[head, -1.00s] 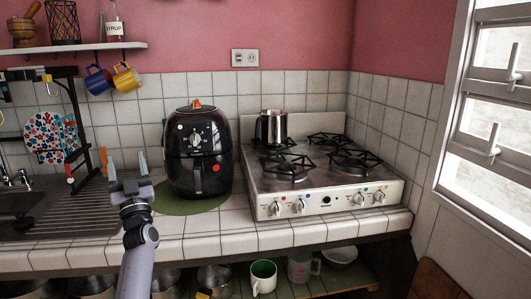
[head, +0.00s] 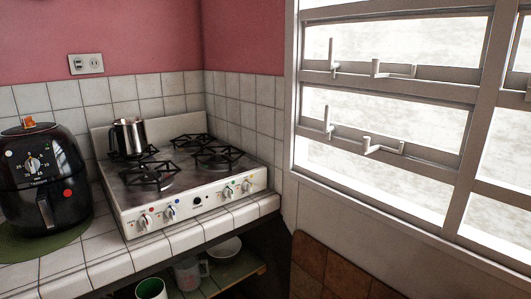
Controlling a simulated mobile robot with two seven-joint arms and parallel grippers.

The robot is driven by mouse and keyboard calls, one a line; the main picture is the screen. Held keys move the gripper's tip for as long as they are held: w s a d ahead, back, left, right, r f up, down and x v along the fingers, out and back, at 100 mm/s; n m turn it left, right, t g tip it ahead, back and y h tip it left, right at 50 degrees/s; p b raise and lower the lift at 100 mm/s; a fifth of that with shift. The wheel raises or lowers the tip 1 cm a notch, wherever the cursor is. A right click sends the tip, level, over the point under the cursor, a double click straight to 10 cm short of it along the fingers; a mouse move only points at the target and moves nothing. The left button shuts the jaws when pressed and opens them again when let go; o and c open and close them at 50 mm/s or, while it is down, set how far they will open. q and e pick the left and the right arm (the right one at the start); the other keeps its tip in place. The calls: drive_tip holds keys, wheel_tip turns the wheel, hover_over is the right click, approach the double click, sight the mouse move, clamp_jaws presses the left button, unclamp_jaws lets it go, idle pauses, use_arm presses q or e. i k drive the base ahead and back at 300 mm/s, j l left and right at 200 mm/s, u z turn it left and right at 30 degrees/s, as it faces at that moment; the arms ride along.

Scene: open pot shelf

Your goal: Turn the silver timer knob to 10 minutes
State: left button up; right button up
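The black air fryer (head: 42,197) stands at the left edge of the head view, partly cut off by the frame. A small silver knob (head: 33,163) with pale markings around it sits on its upper front. The knob's exact setting is too small to read. A red round spot (head: 68,193) is on the fryer's front, beside its handle (head: 45,213). Neither of my grippers is in view.
The fryer stands on a green mat (head: 75,232) on the white tiled counter (head: 100,250). A stove (head: 185,205) with knobs along its front is to its right, with a metal pot (head: 128,137) on it. A window (head: 390,110) fills the right side.

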sight(32, 164)
drive_tip(key=u, duration=1.35)
drive_tip(key=i+l+u, duration=0.15)
drive_tip(key=i+u, duration=0.15)
drive_tip(key=i, duration=0.2)
